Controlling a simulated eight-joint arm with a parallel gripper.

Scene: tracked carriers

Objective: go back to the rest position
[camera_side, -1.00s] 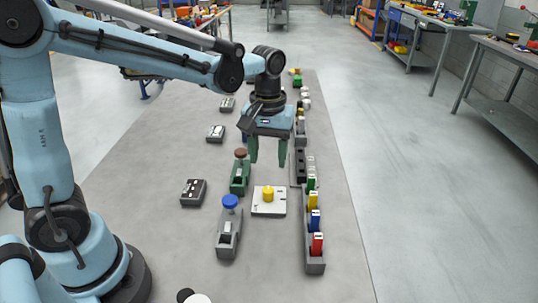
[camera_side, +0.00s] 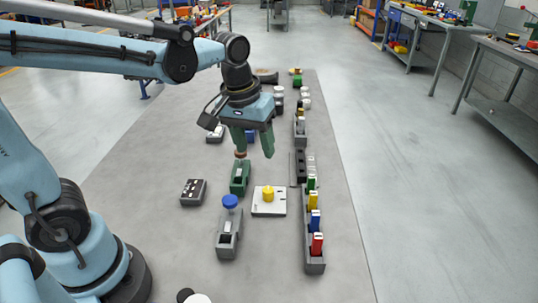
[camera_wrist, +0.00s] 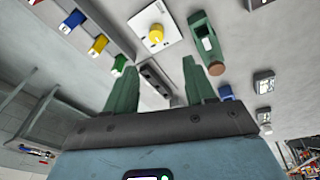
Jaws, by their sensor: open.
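My gripper (camera_side: 254,143) is open and empty, raised above the grey mat, with its two green fingers pointing down. In the wrist view its fingers (camera_wrist: 158,78) stand wide apart with nothing between them. Below it in the side view are a green carrier with a brown knob (camera_side: 239,179) and a white plate with a yellow knob (camera_side: 268,202). In the wrist view the white plate (camera_wrist: 140,29) and the green carrier (camera_wrist: 203,34) lie beyond the fingertips.
A grey carrier with a blue knob (camera_side: 228,240) stands in front. A long rack (camera_side: 315,265) holds red, blue, yellow and green blocks at the right. A dark box (camera_side: 193,192) lies at the left. The mat's right strip (camera_side: 340,210) is bare.

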